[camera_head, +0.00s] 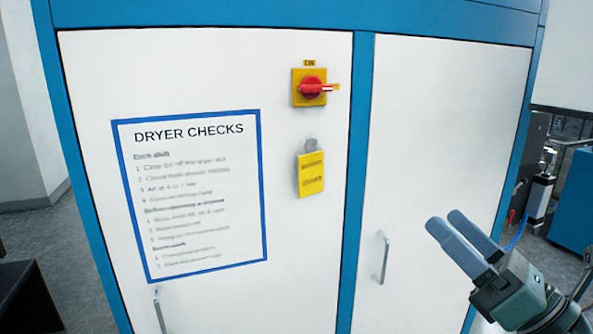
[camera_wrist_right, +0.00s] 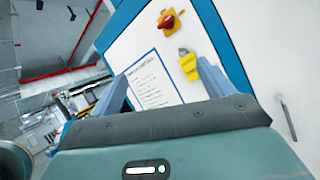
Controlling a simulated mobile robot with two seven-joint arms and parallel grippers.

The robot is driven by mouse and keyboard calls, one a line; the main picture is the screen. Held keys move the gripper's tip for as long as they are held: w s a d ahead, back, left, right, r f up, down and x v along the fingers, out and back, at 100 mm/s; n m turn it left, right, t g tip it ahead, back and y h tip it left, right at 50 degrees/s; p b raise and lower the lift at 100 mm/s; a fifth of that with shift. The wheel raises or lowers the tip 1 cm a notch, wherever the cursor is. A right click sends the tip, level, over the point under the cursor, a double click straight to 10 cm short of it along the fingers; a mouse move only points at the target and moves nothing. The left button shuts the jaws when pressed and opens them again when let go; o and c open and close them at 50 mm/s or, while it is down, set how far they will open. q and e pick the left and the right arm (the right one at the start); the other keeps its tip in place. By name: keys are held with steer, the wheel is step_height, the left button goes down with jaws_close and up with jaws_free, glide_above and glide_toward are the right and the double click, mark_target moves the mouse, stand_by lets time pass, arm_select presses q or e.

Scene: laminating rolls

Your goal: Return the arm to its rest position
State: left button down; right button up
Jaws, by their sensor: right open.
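My right gripper (camera_head: 452,231) is at the lower right of the head view, in front of the cabinet's right door. Its two grey-blue fingers are apart with nothing between them. In the right wrist view the fingers (camera_wrist_right: 158,92) are also spread and empty, with the cabinet beyond them. My left gripper is in neither view.
A white cabinet (camera_head: 440,120) with a blue frame fills the view. It bears a red rotary switch (camera_head: 312,88) on yellow, a padlock with a yellow tag (camera_head: 311,173), a "DRYER CHECKS" sheet (camera_head: 190,195) and door handles (camera_head: 384,260). Machinery (camera_head: 540,195) stands at right.

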step_height(320, 180, down, 19)
steer(key=w+d+m+t+h+p, duration=0.15)
steer(key=m+h, duration=0.95)
steer(key=m, duration=1.4)
steer(key=s+a+f+m+g, duration=0.3)
steer(key=s+f+m+g, duration=0.1)
steer(key=f, duration=0.7)
steer(key=s+a+f+m+g, duration=0.4)
steer(key=s+f+m, duration=0.3)
steer(key=f, duration=0.5)
steer(key=shift+s+a+m+g+p, duration=0.2)
steer(key=shift+s+m+g+p, duration=0.15)
steer(key=shift+g, duration=0.4)
